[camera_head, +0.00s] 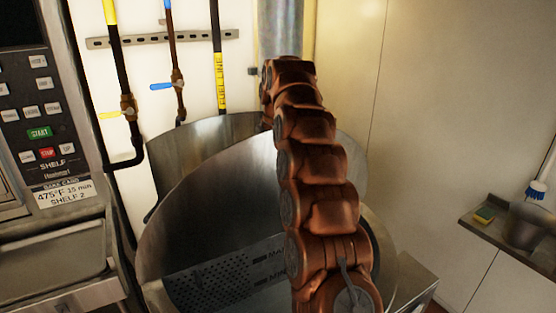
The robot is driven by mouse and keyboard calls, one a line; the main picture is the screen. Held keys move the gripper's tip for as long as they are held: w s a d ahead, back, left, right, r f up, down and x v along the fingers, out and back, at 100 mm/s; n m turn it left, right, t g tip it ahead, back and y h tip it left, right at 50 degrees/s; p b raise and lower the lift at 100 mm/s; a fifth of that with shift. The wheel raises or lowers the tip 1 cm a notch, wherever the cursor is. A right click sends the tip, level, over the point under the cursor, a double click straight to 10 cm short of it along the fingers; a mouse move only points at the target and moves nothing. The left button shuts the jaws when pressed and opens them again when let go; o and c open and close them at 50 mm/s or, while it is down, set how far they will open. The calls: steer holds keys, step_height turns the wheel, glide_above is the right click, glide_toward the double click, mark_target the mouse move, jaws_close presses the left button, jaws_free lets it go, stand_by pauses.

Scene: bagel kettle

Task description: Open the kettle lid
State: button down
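The large steel kettle (205,215) stands in the middle of the view. Its near side is open, and I see into its interior, where a perforated plate (215,282) with level markings shows. Another curved steel sheet (210,145) rises behind the kettle's tall curved wall; I cannot tell whether it is the lid or a second vessel. My copper-coloured arm reaches from the bottom over the kettle's right part toward the back and covers part of it. My gripper is not visible, so its contact with any lid or handle cannot be told.
An oven control panel (38,115) stands at the left, above a metal tray (55,260). Pipes with a blue valve handle (161,86) run down the back wall. A shelf (490,232) at the right holds a pot (525,228), a sponge (484,215) and a brush (537,188).

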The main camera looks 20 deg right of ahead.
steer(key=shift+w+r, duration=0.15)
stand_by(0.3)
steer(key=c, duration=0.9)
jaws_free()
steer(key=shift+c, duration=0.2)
